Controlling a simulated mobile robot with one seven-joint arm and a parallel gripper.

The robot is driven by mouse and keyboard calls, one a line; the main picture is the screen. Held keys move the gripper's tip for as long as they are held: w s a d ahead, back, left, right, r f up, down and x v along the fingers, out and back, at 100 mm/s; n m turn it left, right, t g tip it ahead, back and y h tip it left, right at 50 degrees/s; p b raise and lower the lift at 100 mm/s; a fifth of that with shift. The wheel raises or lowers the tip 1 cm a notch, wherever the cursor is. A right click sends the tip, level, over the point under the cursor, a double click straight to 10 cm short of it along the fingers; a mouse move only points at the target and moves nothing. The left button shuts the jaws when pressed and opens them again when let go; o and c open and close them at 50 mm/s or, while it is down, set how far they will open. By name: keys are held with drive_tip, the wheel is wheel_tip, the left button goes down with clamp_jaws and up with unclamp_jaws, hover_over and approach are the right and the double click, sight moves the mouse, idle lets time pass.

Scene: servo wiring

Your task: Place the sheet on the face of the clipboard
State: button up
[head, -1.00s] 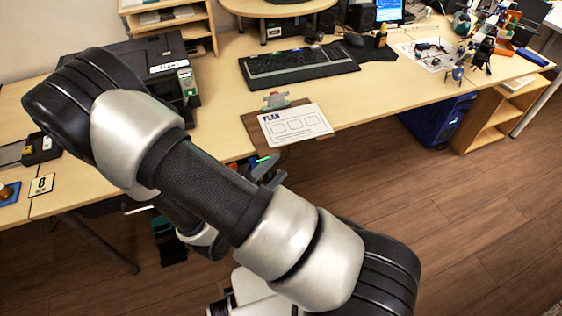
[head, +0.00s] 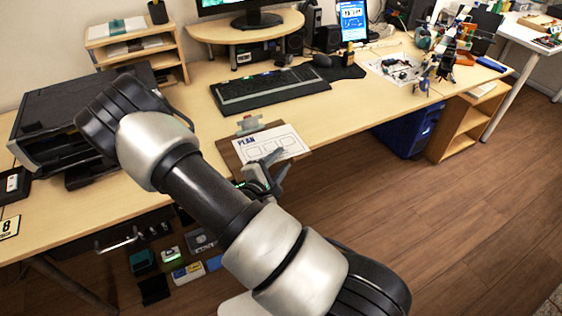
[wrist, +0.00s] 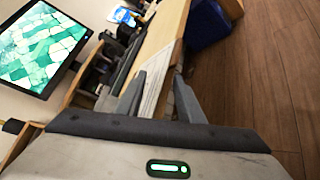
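The white sheet (head: 275,143), headed PLAN, lies on the brown clipboard (head: 227,154) at the desk's front edge. It sits to the right, leaving a brown strip bare on the left. The clipboard's metal clip (head: 248,124) is at the far end. My gripper (head: 279,165) is at the sheet's near edge, one finger overlapping it in the head view. In the wrist view my gripper (wrist: 159,78) has its fingers apart, with the sheet (wrist: 153,90) showing between them. I cannot tell whether either finger touches it. My gripper hides part of the near edge.
A black keyboard (head: 270,89) lies behind the clipboard. A black printer (head: 60,130) stands at the left. A blue bin (head: 408,132) stands under the desk to the right. Open wooden floor (head: 430,220) lies in front. Small boxes (head: 188,272) sit below the desk.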

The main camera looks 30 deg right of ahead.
drive_tip(key=shift+w+d, duration=0.3)
clamp_jaws()
drive_tip(key=shift+f, duration=0.1)
drive_tip(key=shift+a, duration=0.15)
drive_tip(key=shift+s+a, duration=0.1)
drive_tip(key=shift+a, duration=1.1)
drive_tip(key=shift+c, duration=0.3)
unclamp_jaws()
